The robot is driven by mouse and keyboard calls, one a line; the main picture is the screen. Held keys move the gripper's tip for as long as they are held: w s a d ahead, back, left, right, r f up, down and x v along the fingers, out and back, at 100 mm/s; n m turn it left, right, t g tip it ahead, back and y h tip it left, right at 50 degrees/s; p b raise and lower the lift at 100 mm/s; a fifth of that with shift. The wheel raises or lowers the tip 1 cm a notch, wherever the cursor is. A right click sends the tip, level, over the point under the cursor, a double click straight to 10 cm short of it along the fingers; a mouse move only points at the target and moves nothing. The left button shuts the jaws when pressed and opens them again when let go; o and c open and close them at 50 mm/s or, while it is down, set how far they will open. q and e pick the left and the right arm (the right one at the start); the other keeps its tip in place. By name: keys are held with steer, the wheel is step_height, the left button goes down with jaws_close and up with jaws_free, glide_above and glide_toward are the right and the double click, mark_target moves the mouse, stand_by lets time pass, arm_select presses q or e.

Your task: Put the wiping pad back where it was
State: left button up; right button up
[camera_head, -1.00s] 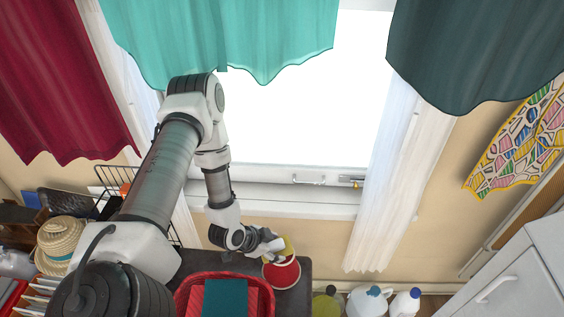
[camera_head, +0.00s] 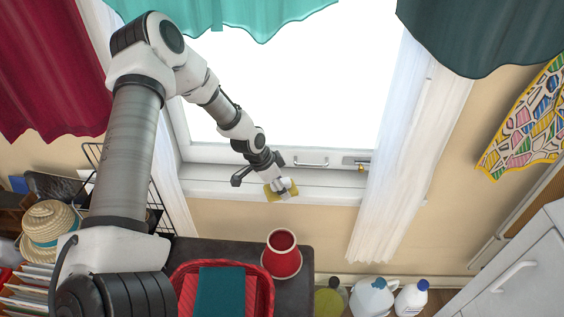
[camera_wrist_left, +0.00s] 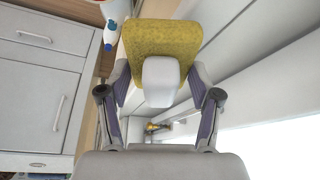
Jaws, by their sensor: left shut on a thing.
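The wiping pad is yellow with a white grip block. In the head view the pad (camera_head: 271,191) is at the window sill (camera_head: 215,183), in my left gripper (camera_head: 283,188). In the left wrist view the pad (camera_wrist_left: 160,38) stands ahead of the fingers, and its white block (camera_wrist_left: 161,82) is between the fingers of my left gripper (camera_wrist_left: 160,90), which is shut on it. I cannot tell whether the pad touches the sill. My right gripper is not in view.
A red vase-like pot (camera_head: 282,262) stands on the dark table (camera_head: 222,250) beside a red basket (camera_head: 262,282) with folded cloths. A white curtain (camera_head: 398,165) hangs right of the window. Several bottles (camera_head: 372,296) stand at the bottom right.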

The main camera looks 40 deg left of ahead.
arm_select(q)
steer(key=w+a+b, duration=0.1)
steer(key=w, duration=0.1)
steer(key=w+a+b, duration=0.2)
steer(key=w+a, duration=0.1)
steer(key=shift+w+a+f, duration=0.1)
steer(key=shift+w+f, duration=0.05)
steer(key=shift+w, duration=0.2)
steer(key=shift+s+f, duration=0.15)
steer(key=shift+f, duration=0.45)
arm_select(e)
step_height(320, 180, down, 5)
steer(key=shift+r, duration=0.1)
arm_select(q)
steer(key=shift+f+b, duration=0.2)
steer(key=shift+b, duration=0.15)
steer(key=o, duration=1)
steer(key=shift+r, duration=0.1)
steer(key=shift+o, duration=0.2)
